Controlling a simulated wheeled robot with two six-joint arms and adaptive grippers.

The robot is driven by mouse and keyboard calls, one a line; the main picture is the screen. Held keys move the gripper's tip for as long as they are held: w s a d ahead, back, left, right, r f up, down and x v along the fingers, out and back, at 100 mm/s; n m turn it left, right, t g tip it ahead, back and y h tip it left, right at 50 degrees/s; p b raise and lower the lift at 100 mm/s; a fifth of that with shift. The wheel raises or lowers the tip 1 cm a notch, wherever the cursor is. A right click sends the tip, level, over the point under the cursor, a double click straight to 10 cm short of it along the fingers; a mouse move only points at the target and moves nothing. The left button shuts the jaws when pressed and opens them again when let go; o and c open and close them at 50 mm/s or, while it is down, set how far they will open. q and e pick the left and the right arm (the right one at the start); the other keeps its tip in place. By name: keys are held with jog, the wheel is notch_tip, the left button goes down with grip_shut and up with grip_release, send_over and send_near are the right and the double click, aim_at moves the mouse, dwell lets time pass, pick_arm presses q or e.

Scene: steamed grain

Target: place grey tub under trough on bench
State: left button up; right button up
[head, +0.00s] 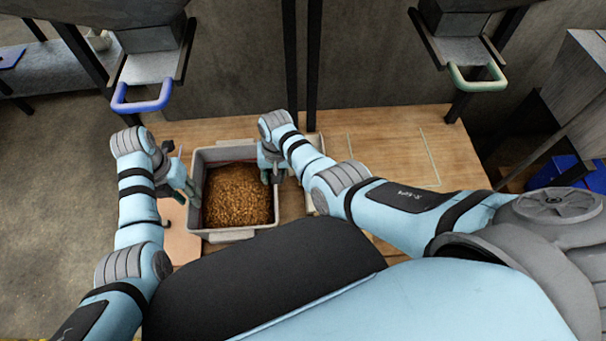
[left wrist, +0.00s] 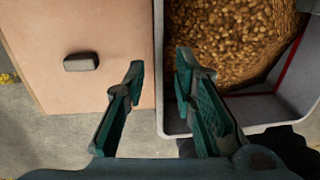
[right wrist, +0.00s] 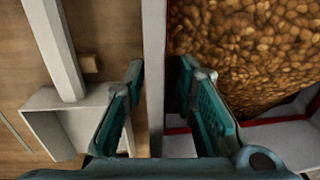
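The grey tub (head: 236,234), full of brown grain (head: 238,195), sits at the front left of the wooden bench (head: 385,125). My left gripper (head: 188,186) is at its left side; in the left wrist view its fingers (left wrist: 160,68) are apart, one on each side of the tub wall (left wrist: 159,40). My right gripper (head: 270,170) is at the right side; in the right wrist view its fingers (right wrist: 160,72) are apart around the opposite wall (right wrist: 154,35). Two troughs hang above the back of the bench, one with a blue handle (head: 142,104), one with a green handle (head: 478,84).
A pale tray-like object (right wrist: 55,100) lies just right of the tub. Thin rectangle outlines mark the clear right part of the bench. A pinkish board (left wrist: 85,30) with a small grey block (left wrist: 81,62) is left of the tub. Dark posts (head: 313,60) stand behind.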

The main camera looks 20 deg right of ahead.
jog(key=shift+r, duration=0.5)
pick_arm(q)
jog(key=shift+r, duration=0.6)
pick_arm(e)
notch_tip(320, 180, up, 11)
jog(key=d, duration=0.1)
jog(key=shift+s+d, duration=0.15)
jog(key=shift+s, duration=0.1)
